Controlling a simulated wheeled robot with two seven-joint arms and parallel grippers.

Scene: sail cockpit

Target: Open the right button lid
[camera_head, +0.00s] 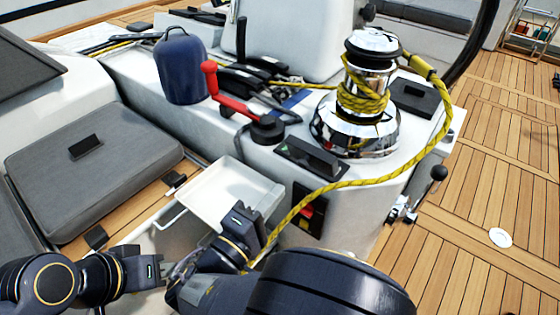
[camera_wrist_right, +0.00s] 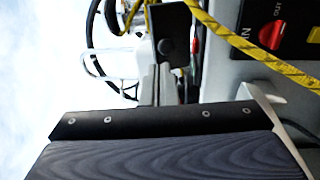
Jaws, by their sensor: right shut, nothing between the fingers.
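Two low black button housings are on the white cockpit console by the chrome winch. One (camera_head: 310,157) is in front of the winch and its lid looks closed. The other (camera_head: 415,97) is to the winch's right and also looks closed. In the right wrist view a black block (camera_wrist_right: 172,60) with a round disc looks like the front housing; I cannot be sure. My right gripper (camera_head: 258,230) is shut and empty, below and left of the front housing, apart from it. My left gripper (camera_head: 182,268) is at lower left, away from both housings; its finger gap is unclear.
A yellow rope (camera_head: 330,187) runs from the winch (camera_head: 368,75) past my right gripper. A red-and-black switch panel (camera_head: 309,211) is below the front housing; its red switch shows in the right wrist view (camera_wrist_right: 270,35). A white tray (camera_head: 220,190) and red-handled lever (camera_head: 226,97) stand nearby.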

